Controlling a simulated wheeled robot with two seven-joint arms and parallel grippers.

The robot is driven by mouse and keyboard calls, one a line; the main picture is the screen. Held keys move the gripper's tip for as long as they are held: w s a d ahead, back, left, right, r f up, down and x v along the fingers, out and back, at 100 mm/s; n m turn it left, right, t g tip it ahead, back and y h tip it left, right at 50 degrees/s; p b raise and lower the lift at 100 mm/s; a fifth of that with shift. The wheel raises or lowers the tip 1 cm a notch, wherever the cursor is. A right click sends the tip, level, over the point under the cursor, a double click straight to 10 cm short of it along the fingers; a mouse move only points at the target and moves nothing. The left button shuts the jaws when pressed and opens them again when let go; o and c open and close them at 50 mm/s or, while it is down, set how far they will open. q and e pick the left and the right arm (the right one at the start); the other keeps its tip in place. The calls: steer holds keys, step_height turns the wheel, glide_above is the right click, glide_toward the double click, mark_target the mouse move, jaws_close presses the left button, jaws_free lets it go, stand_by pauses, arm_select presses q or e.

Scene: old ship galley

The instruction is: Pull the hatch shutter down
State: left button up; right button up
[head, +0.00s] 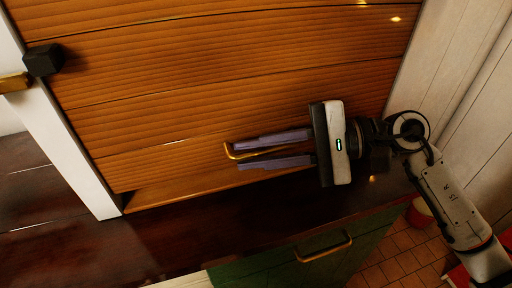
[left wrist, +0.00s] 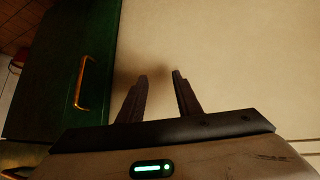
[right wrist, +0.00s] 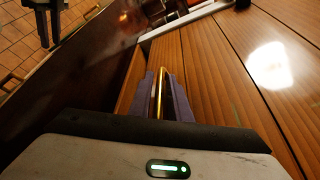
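The hatch shutter (head: 190,105) of orange-brown wooden slats fills most of the head view, its lowest part close above the dark counter. It also shows in the right wrist view (right wrist: 215,80). Its brass handle (head: 232,151) is near the bottom slat. My right gripper (head: 240,152) has its purple fingers on both sides of the handle. In the right wrist view the bar (right wrist: 158,92) runs between the fingers, which look closed against it. My left gripper (left wrist: 160,80) is open and empty in front of a plain cream surface, outside the head view.
The dark counter (head: 190,235) lies below the shutter. A green drawer front (head: 310,262) with a brass handle is beneath it. A white post (head: 75,145) with a black block (head: 42,60) stands at the left. Pale panelling (head: 450,70) is at the right.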

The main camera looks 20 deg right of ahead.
arm_select(q)
steer(key=shift+w, duration=0.1)
arm_select(e)
jaws_close()
steer(key=shift+f, duration=0.1)
